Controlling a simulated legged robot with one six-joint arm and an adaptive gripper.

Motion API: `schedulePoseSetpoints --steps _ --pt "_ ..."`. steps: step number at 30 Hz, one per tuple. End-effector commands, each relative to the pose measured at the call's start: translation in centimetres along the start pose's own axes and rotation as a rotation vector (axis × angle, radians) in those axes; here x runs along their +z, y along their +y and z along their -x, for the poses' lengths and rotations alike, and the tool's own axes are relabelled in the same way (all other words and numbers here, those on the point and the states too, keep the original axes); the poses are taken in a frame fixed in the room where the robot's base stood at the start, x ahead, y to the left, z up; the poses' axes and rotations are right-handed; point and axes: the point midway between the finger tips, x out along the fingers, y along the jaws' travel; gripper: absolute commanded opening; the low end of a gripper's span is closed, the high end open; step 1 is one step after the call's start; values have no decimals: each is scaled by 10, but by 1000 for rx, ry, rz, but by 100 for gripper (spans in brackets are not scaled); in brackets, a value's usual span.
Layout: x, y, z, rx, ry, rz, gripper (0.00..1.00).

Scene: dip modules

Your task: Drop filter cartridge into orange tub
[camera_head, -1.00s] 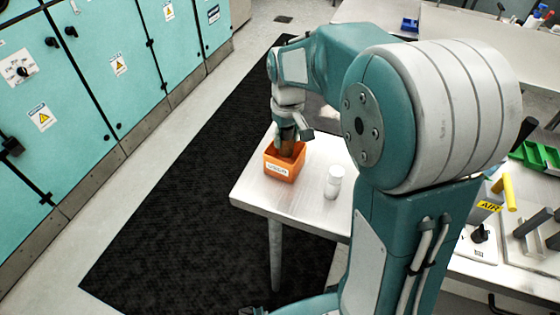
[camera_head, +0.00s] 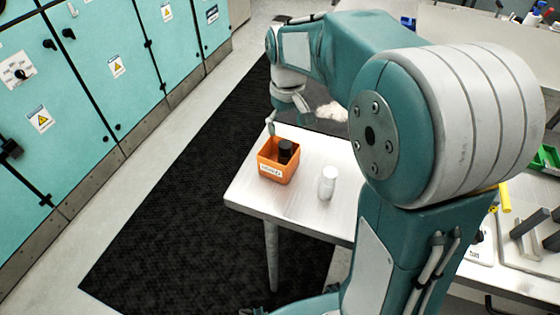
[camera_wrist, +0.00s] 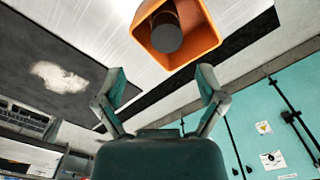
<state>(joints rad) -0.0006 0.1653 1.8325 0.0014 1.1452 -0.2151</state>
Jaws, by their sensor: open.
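The orange tub (camera_head: 278,170) stands on the near left part of the white table, with a label on its front. The dark filter cartridge (camera_head: 286,151) stands inside the tub, its top showing near the rim. In the wrist view the cartridge's dark round end (camera_wrist: 167,38) shows inside the orange tub (camera_wrist: 205,36). My gripper (camera_head: 284,122) is above and behind the tub, apart from it. In the wrist view my gripper's two fingers (camera_wrist: 161,88) are spread wide with nothing between them. The cartridge's lower part is hidden by the tub wall.
A white bottle (camera_head: 327,183) stands on the table (camera_head: 300,205) to the right of the tub. A green bin (camera_head: 547,158) and tools lie at the far right. A dark mat (camera_head: 170,200) covers the floor, and teal cabinets (camera_head: 90,70) line the left.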

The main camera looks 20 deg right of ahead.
Motion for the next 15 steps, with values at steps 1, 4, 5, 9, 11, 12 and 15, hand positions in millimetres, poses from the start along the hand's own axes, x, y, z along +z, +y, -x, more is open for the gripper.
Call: schedulePoseSetpoints --steps 1,4,5,9,11,12,15 --pt "-2 -2 12 2 5 2 89" --pt "-2 -3 33 3 4 3 89" --pt "-2 -4 39 3 3 3 89" --pt "-2 -5 62 3 1 3 89" --pt "-2 -5 69 3 -1 3 89" --pt "-2 -5 73 3 -1 3 89" --pt "-2 -6 78 3 -2 3 89"
